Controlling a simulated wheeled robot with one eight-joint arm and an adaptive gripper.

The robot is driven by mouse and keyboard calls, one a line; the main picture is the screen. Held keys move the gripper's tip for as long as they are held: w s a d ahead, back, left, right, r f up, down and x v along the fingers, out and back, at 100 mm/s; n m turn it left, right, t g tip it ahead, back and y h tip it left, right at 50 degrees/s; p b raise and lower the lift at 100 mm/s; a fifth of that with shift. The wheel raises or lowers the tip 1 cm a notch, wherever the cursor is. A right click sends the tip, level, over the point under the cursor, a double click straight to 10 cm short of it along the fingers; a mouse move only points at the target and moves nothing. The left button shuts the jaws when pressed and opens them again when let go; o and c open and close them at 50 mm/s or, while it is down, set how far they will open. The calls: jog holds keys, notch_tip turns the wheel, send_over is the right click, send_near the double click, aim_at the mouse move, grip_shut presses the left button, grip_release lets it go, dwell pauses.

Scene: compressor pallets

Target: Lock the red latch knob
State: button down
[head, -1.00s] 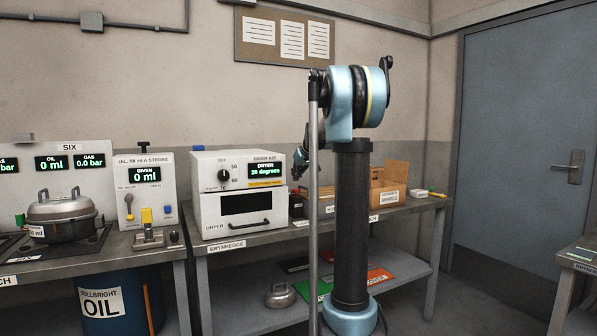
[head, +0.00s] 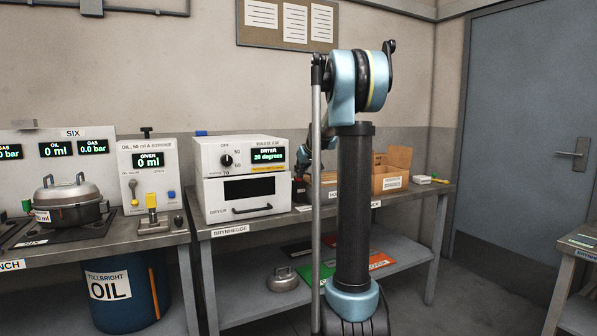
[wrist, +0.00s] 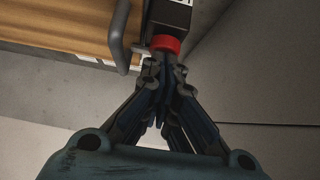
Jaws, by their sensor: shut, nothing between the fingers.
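The red latch knob (wrist: 165,43) shows at the top middle of the wrist view, at the near end of a dark block (wrist: 168,15). My gripper (wrist: 161,62) is shut and empty. Its fingertips are just below the knob in the picture and overlap its lower edge; I cannot tell whether they touch it. In the head view my gripper is small and partly hidden near the dark box right of the dryer, and I cannot make out the knob there.
A grey curved handle (wrist: 121,38) stands close left of the knob, beside a wooden surface (wrist: 60,22). In the head view the white dryer (head: 215,190) stands left of my arm, and open cardboard boxes (head: 392,183) stand to the right on the bench.

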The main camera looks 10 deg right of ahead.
dwell(0.3)
notch_tip(320, 180, up, 4)
jog(key=shift+a+f, duration=0.1)
jog(key=v, duration=1)
jog(key=s+f+m+g+h, duration=0.1)
jog(key=s+f+g, duration=0.1)
jog(key=s+f, duration=0.9)
jog(key=s+a+f+m+g+h, duration=0.1)
jog(key=s+f+g, duration=0.1)
jog(key=s+f, duration=1)
jog(key=s+f+m+g, duration=0.1)
jog(key=s+f, duration=1)
jog(key=s, duration=1.5)
jog(key=shift+s+a+f+g+h, duration=0.2)
jog(key=shift+a+f+g+h, duration=0.15)
jog(key=shift+g, duration=0.35)
